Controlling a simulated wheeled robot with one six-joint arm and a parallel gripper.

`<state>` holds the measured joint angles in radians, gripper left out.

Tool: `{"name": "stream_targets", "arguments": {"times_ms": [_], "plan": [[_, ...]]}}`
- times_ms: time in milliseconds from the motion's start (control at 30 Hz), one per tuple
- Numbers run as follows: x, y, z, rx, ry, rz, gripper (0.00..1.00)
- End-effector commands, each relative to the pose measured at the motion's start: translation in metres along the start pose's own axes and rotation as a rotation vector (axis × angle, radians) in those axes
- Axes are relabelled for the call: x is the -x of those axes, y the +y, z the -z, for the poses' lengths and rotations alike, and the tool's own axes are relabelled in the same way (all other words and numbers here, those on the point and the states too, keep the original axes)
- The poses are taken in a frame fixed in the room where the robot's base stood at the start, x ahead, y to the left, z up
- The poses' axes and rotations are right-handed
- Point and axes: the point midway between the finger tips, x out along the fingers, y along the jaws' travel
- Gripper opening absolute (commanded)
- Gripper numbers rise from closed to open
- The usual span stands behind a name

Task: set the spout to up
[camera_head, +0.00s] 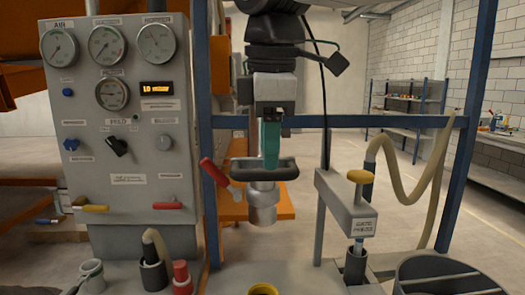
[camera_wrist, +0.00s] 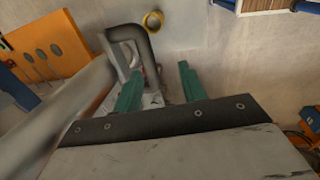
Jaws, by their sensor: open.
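A silver metal cylinder (camera_head: 263,205), which looks like the spout, hangs downward below a dark handle bar (camera_head: 248,173) in the middle of the head view. The handle also shows as a curved dark grey loop (camera_wrist: 126,33) in the wrist view. My gripper (camera_head: 271,165) has teal fingers pointing down at the handle. In the wrist view my gripper (camera_wrist: 158,85) is open, and one leg of the loop appears between or just beyond the fingers. I cannot tell whether they touch it. The cylinder's upper part is hidden behind the handle.
A grey panel (camera_head: 125,185) with gauges, a black knob (camera_head: 117,146) and yellow and red levers stands left. A red-gripped lever (camera_head: 214,172) is close left of the handle. A grey gate press box (camera_head: 345,205) with a yellow knob (camera_head: 360,176) and blue posts (camera_head: 468,120) stand right.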

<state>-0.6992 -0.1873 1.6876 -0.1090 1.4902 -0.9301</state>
Motion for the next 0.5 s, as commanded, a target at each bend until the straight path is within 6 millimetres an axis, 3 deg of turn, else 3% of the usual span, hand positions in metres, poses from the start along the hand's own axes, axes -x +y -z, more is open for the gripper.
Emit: {"name": "stream_targets", "arguments": {"times_ms": [300,500], "plan": [[0.021,-0.07,-0.023,0.004,0.002,-0.003,0.41],[0.029,-0.103,-0.034,0.003,0.0,-0.001,0.41]]}}
